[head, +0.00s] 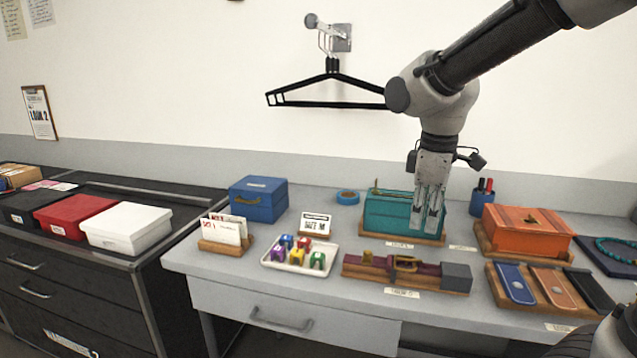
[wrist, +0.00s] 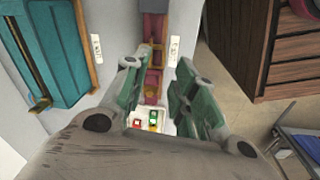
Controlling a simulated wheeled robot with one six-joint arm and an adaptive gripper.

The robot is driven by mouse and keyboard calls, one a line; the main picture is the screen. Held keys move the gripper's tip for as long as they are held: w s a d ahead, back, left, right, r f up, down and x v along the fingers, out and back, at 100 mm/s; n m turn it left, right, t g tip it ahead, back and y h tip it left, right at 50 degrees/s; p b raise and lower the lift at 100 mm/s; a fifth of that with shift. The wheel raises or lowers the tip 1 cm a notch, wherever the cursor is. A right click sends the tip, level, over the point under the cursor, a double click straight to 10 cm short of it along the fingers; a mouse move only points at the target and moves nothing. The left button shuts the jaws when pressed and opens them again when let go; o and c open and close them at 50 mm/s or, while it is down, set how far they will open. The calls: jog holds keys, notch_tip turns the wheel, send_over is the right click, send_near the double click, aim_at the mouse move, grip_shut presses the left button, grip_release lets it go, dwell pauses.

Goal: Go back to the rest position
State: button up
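My gripper (head: 430,218) hangs from my arm above the table, pointing down, in front of the teal box (head: 385,214) in the head view. In the wrist view my gripper (wrist: 155,92) shows its two fingers apart with nothing between them. Below it lies a wooden holder with a dark red strap and brass buckle (head: 404,263), with a grey block at its right end. The teal box also shows at the left of the wrist view (wrist: 45,55). My gripper appears to touch nothing, though its height over the table is hard to tell.
On the table (head: 235,288) stand a blue box (head: 258,200), a tray of coloured clips (head: 278,264), an orange box (head: 527,236) and a rack of straps (head: 550,290). Black hangers (head: 330,90) hang on the wall. A dark cabinet with boxes (head: 130,228) stands left.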

jog(key=s+d+r+m+t, duration=0.2)
jog(key=s+d+m+t, duration=0.1)
jog(key=s+d+m, duration=0.8)
jog(key=s+d, duration=0.2)
jog(key=s, duration=0.2)
jog(key=shift+r+m, duration=0.4)
